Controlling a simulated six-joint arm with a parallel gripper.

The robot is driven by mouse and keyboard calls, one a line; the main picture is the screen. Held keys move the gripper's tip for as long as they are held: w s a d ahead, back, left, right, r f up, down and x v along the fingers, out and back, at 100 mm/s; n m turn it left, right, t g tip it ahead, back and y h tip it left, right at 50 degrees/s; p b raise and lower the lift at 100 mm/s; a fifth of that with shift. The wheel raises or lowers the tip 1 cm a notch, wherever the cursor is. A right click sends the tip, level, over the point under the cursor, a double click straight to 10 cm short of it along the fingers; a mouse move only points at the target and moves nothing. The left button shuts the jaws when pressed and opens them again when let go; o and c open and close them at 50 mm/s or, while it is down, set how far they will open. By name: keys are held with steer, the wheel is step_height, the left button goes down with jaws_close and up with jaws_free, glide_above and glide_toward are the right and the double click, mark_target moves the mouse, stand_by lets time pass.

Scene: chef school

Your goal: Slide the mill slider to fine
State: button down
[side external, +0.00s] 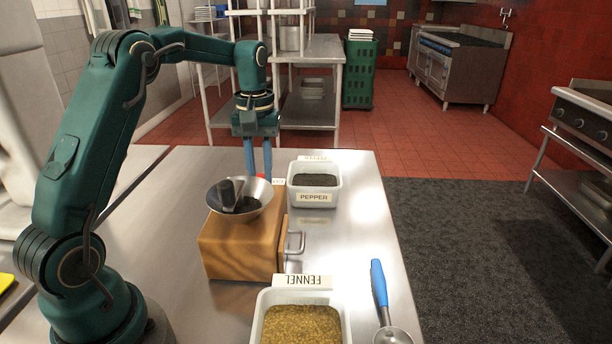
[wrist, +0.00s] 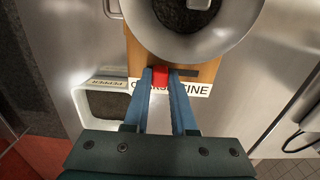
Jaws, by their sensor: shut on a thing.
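The mill is a wooden box (side external: 240,245) with a metal hopper (side external: 240,205) on top; the hopper also shows in the wrist view (wrist: 225,45). The red mill slider (wrist: 160,77) sits on the mill's face towards the gripper, at the left part of a dark slot (wrist: 193,73) in the wrist view. The slot's bare part runs right, towards the "FINE" end of a white label (wrist: 195,90); the label's middle is hidden. My gripper (wrist: 161,75) is shut on the slider with its blue fingers. In the side view my gripper (side external: 258,172) reaches down behind the mill.
A white pepper bin (side external: 314,199) stands close beside the mill. A fennel bin (side external: 300,325) stands in front, with a blue-handled scoop (side external: 382,290) to its right. The mill's drawer handle (side external: 297,243) sticks out.

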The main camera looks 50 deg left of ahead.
steer(key=s+a, duration=0.3)
steer(key=c, duration=0.7)
jaws_free()
steer(key=shift+r, duration=2.6)
